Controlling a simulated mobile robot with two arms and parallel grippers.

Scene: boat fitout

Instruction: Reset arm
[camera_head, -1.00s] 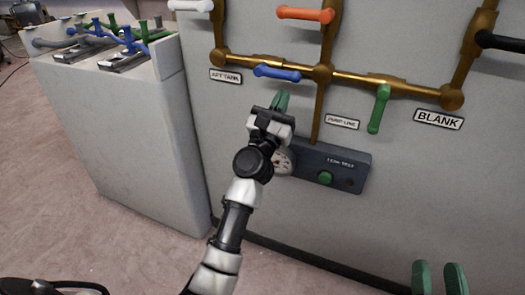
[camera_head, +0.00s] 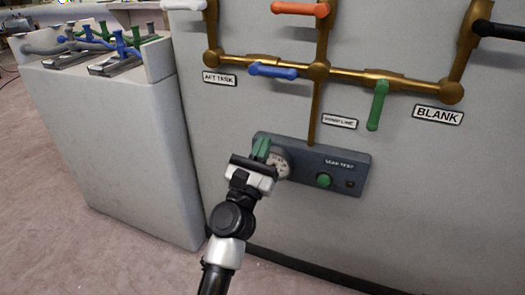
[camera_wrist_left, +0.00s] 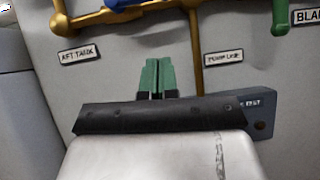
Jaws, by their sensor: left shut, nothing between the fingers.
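My left gripper (camera_head: 261,150) has green fingertips and stands in front of the grey panel. Its fingers are shut together and empty, as the left wrist view (camera_wrist_left: 158,77) also shows. In the head view it overlaps the left end of the dark leak test box (camera_head: 338,162) and part of the round gauge (camera_head: 277,163). I cannot tell whether it touches the panel. The box has a green button (camera_head: 323,180). The blue valve handle (camera_head: 273,71) lies roughly level above the gripper. My right gripper is out of view.
Brass pipes (camera_head: 361,76) carry an orange handle (camera_head: 300,9), a hanging green handle (camera_head: 377,106) and a black handle (camera_head: 498,29). A grey cabinet (camera_head: 125,150) at left bears spare handles on top. Open floor (camera_head: 60,215) lies at the lower left.

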